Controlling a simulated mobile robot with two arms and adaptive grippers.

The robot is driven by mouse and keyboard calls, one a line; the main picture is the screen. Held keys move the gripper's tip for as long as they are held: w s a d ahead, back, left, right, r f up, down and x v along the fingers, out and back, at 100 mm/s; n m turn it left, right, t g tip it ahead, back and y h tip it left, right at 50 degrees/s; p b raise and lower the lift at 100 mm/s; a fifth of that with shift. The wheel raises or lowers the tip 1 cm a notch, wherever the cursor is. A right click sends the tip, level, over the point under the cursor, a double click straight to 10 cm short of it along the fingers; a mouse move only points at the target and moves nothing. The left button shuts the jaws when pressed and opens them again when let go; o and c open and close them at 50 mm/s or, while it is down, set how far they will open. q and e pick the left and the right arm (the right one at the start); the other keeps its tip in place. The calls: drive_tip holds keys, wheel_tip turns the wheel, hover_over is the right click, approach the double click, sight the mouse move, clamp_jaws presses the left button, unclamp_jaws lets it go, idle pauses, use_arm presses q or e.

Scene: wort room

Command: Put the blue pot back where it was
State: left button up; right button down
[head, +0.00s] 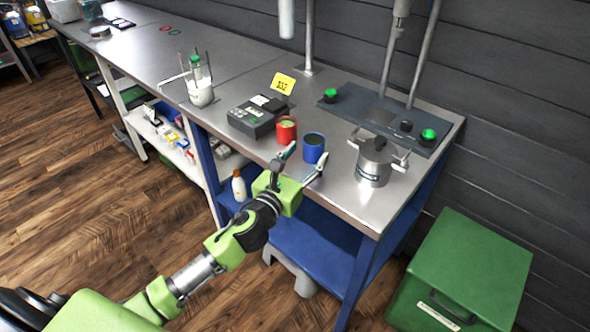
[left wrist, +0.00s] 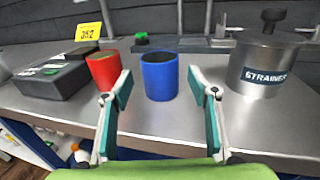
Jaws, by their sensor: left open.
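The blue pot (head: 313,148) stands upright on the steel worktop (head: 345,195), near its front edge. In the left wrist view the blue pot (left wrist: 160,78) is centred beyond and between the fingertips. My left gripper (head: 301,163) is open and empty just in front of the pot; its fingers (left wrist: 165,92) look apart from the pot's sides. A red pot (head: 286,130) with greenish contents stands close to the left of the blue pot. My right gripper is in neither view.
A steel strainer pot (head: 374,163) stands to the right. A black device (head: 258,115) and a yellow sign (head: 283,84) are to the left. A grey panel with green knobs (head: 372,112) lies behind. A green box (head: 462,270) is on the floor.

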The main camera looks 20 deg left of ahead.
use_arm(q)
drive_tip(key=s, duration=0.7)
drive_tip(key=shift+s+a+b, duration=0.1)
drive_tip(key=shift+a+b, duration=0.25)
drive_tip(key=shift+a, duration=0.05)
